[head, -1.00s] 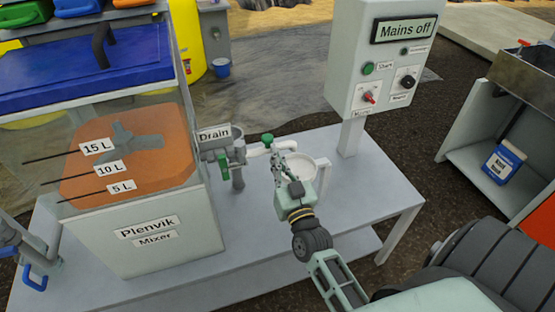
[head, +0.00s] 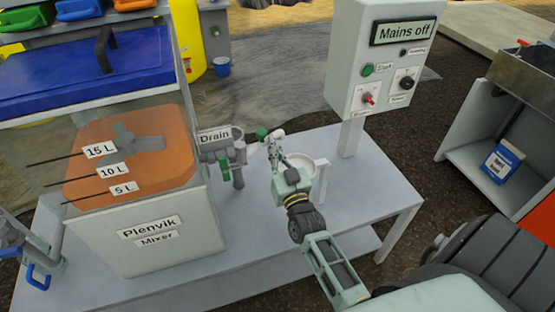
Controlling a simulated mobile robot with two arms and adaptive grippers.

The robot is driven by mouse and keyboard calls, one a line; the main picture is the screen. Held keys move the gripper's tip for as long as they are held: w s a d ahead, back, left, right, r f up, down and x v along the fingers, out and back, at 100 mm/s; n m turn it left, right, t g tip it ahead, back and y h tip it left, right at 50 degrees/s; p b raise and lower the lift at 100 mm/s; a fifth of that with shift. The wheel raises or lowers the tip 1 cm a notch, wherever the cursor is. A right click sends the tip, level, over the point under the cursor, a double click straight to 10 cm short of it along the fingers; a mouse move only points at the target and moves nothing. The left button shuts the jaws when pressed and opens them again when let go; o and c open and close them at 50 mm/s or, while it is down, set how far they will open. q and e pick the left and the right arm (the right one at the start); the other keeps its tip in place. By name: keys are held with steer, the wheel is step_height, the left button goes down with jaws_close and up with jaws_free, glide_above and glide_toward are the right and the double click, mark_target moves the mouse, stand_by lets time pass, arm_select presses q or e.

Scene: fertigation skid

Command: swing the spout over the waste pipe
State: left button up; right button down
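The white spout (head: 254,147) shows in the head view beside the mixer's drain, with a green knob (head: 262,133) at its top. My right gripper (head: 274,140) is at the spout, just right of the knob, and covers much of it. I cannot tell whether its fingers are open or closed, or whether they touch the spout. A grey upright pipe (head: 238,176) stands below the spout's left end; it may be the waste pipe. My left gripper is not in view.
The Plenvik mixer tank (head: 140,215) stands left on the grey table (head: 365,190). The drain valve's green handle (head: 224,161) is close to the spout. The "Mains off" control box (head: 383,60) rises behind on the right. The table's right part is clear.

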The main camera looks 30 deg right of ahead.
steer(key=shift+x, duration=0.8)
steer(key=shift+w+a+f, duration=0.1)
steer(key=shift+f, duration=0.05)
steer(key=shift+f, duration=0.15)
